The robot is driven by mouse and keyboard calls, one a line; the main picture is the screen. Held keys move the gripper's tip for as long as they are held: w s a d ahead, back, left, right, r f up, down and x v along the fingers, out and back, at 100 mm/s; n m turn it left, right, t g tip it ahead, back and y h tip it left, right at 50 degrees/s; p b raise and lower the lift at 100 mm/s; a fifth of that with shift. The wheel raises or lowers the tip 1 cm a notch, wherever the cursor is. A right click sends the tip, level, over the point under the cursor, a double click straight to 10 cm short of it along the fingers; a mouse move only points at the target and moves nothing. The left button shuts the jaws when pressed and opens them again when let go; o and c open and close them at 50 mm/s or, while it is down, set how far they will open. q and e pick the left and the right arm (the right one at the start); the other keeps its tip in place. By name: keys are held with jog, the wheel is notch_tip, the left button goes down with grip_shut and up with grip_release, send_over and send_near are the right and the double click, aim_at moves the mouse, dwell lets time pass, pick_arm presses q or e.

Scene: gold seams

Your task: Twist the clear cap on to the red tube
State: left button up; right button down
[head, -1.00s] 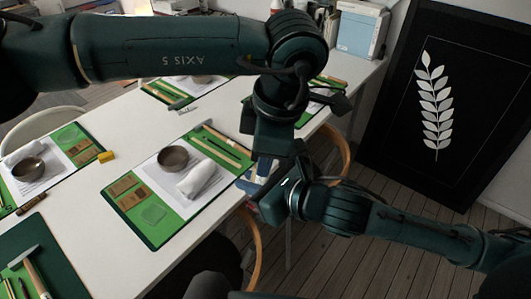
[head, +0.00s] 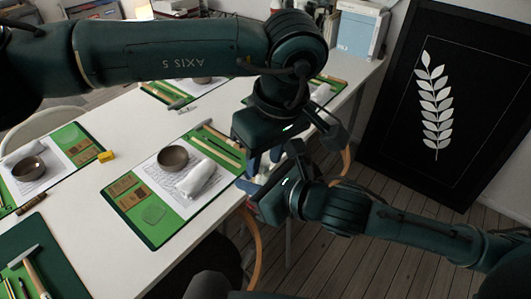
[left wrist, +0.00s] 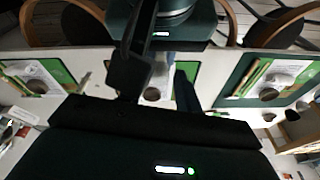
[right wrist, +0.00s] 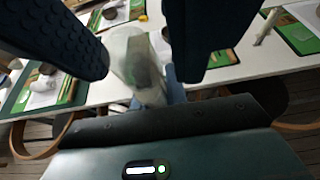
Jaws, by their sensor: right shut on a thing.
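My left gripper (head: 265,162) points down over the table's right edge, just above my right gripper (head: 256,182). In the right wrist view, a frosted see-through cylinder, seemingly the clear cap (right wrist: 137,62), stands tilted between my right gripper's dark fingers, which hold it. A pale part between my left gripper's fingers (left wrist: 160,82) shows in the left wrist view; those fingers are apart, with gaps beside it. In the head view the grippers hide the held thing. I cannot make out any red tube.
The long white table (head: 100,211) carries green mats (head: 158,233) with bowls (head: 173,158), a white roll (head: 196,180) and tools. A yellow block (head: 106,156) lies between mats. Wooden chairs stand along the near edge. A black leaf picture (head: 470,100) leans at right.

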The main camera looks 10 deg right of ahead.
pick_arm(q)
jog(key=shift+o, duration=0.5)
jog(key=shift+r, duration=0.1)
jog(key=shift+s+d+r, duration=0.15)
jog(key=shift+s+r, duration=0.05)
jog(key=shift+r, duration=0.9)
jog(key=shift+s+d+r, duration=0.15)
jog(key=shift+s+r, duration=0.05)
jog(key=shift+r, duration=0.85)
jog(key=r+n, duration=0.1)
jog(key=n, duration=0.4)
jog(key=r+n, duration=0.1)
jog(key=n, duration=0.4)
jog(key=r+n, duration=0.1)
jog(key=n, duration=0.5)
jog(key=shift+s+d+r, duration=0.15)
jog(key=shift+s+d, duration=0.05)
jog(key=shift+w+a+f, duration=0.15)
jog(key=shift+w+f, duration=0.05)
jog(key=shift+f, duration=1.1)
jog(key=shift+w+a+f, duration=0.2)
jog(key=shift+f, duration=1.15)
jog(key=shift+w+a+f, duration=0.15)
jog(key=shift+w+f, duration=0.05)
jog(key=shift+f, duration=1.1)
